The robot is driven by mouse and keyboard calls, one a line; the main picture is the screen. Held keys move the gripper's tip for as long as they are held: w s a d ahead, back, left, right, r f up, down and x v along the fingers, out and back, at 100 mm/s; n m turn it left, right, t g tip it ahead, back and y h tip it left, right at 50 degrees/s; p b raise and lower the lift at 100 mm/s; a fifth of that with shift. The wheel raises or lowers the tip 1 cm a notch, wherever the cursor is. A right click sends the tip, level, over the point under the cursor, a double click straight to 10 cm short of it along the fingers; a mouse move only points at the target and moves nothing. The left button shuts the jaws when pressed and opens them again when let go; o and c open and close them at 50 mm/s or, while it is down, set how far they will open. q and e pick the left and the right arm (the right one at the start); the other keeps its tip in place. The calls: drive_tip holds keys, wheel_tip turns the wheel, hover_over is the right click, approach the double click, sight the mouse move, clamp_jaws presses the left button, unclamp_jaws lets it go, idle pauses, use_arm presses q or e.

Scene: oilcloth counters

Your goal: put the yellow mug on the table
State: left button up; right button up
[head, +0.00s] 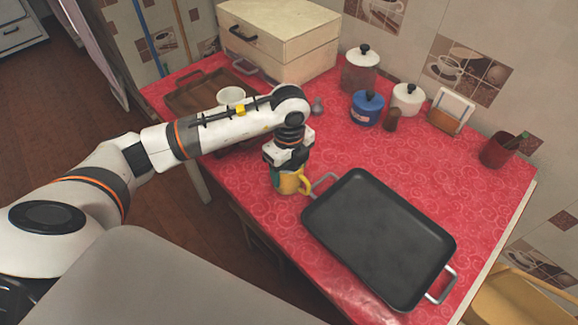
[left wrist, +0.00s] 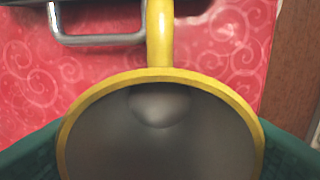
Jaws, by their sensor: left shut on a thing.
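The yellow mug (head: 293,182) is at the near left edge of the red table (head: 335,142), just left of the black tray's handle. In the left wrist view the mug's yellow rim (left wrist: 158,74) and dark grey inside fill the lower middle, with its handle pointing up in the picture. My left gripper (head: 284,177) is shut on the mug from above, with green fingers on both sides of it. The mug looks upright. I cannot tell whether its base touches the tabletop. My right gripper is not in view.
A black tray (head: 378,237) with metal handles lies right of the mug. Behind are a wooden tray (head: 185,97), a white bowl (head: 231,96), a cream box (head: 281,62), a blue pot (head: 367,108) and a red cup (head: 498,151). The table's middle is clear.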

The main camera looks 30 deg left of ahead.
use_arm(q)
drive_tip(key=o, duration=1.2)
drive_tip(key=shift+f, duration=0.1)
drive_tip(key=shift+c, duration=0.2)
wheel_tip(320, 180, up, 12)
drive_tip(key=shift+r, duration=0.2)
